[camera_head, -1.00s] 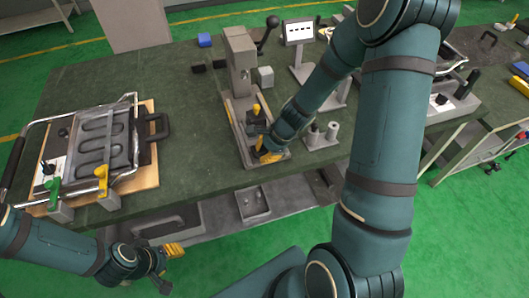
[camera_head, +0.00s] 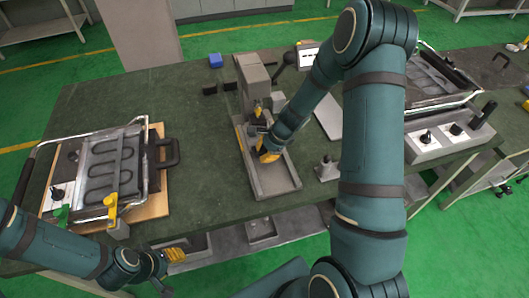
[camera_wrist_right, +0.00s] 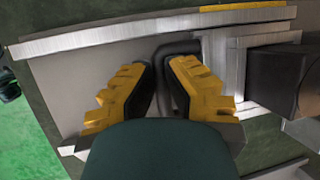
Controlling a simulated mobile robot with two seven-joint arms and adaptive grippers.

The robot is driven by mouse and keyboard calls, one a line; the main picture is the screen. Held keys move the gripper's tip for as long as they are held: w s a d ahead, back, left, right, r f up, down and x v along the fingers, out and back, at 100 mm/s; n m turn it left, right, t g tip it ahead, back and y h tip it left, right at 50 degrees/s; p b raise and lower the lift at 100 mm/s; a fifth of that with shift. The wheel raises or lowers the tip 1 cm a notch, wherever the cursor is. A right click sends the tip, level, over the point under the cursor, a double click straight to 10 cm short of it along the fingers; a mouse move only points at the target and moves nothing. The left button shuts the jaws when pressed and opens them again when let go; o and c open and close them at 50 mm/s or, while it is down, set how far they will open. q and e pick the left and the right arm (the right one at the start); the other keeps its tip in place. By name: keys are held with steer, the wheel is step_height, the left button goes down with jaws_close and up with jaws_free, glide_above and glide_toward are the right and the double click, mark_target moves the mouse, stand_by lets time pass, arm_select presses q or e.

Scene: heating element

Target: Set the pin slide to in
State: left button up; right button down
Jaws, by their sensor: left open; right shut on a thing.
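The pin slide fixture is a long grey tray-like base (camera_head: 277,186) on the green table, with a tall grey post (camera_head: 253,78) at its far end. In the right wrist view, the slide's dark looped handle (camera_wrist_right: 178,48) lies between my right gripper's yellow fingers (camera_wrist_right: 163,78). In the head view my right gripper (camera_head: 267,153) is shut on the handle, about midway along the base. It hides much of the slide. The near end of the base is bare. My left gripper (camera_head: 172,258) is open and empty, low at the table's front edge.
A heating-element fixture (camera_head: 108,165) with a metal frame and clamps sits at the left. A similar fixture (camera_head: 440,85) stands at the right, partly behind my right arm. The table between the left fixture and the base is clear.

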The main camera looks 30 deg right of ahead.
steer(key=shift+w, duration=0.1)
steer(key=c, duration=1.1)
jaws_free()
steer(key=shift+c, duration=0.2)
steer(key=shift+o, duration=1)
steer(key=shift+w+f, duration=0.1)
steer(key=shift+w, duration=0.1)
steer(key=shift+s, duration=0.1)
steer(key=v, duration=1.2)
